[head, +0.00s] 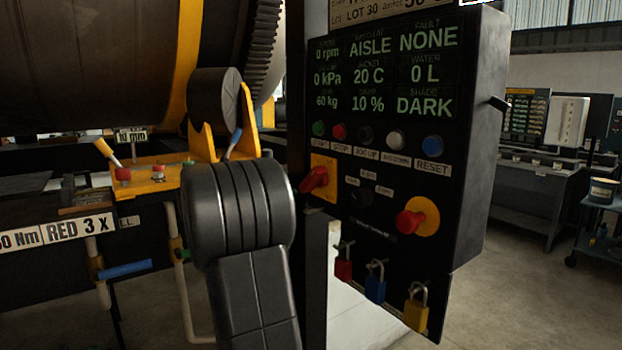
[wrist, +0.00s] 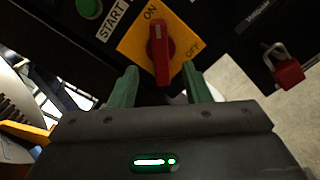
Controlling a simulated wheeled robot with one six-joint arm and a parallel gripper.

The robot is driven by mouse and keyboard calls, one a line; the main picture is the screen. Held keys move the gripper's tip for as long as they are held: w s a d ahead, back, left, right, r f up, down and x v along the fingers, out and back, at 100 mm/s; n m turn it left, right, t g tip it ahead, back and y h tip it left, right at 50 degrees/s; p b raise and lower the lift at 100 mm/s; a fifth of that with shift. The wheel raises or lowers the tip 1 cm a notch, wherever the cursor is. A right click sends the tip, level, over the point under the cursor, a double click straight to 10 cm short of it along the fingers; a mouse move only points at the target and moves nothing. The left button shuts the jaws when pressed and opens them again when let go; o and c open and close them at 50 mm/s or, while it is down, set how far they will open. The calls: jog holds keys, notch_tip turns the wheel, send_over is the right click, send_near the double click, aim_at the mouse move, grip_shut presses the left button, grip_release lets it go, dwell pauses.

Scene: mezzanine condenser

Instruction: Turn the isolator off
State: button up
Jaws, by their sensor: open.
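The isolator is a red rotary handle (wrist: 160,52) on a yellow plate (wrist: 133,47) in the wrist view. One end of the handle lies by the ON label; the OFF label is to the right on the plate. In the head view the red handle (head: 314,180) is at the left edge of the black control panel (head: 470,190). My gripper (wrist: 160,82) is open, its two green fingers on either side of the handle's lower end, with gaps showing. Contact cannot be told. In the head view my arm hides the gripper.
A green START button (wrist: 90,8) is beside the plate. The panel also carries a red emergency button (head: 410,222) and red, blue and yellow padlocks (head: 375,288) below. A yellow bracket with levers (head: 150,180) and blue-handled pipe valves (head: 125,269) stand at left.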

aim_at(308, 179)
jog(key=p+x, duration=0.1)
jog(key=x, duration=0.8)
jog(key=shift+d, duration=0.1)
grip_shut()
jog(key=shift+f, duration=0.1)
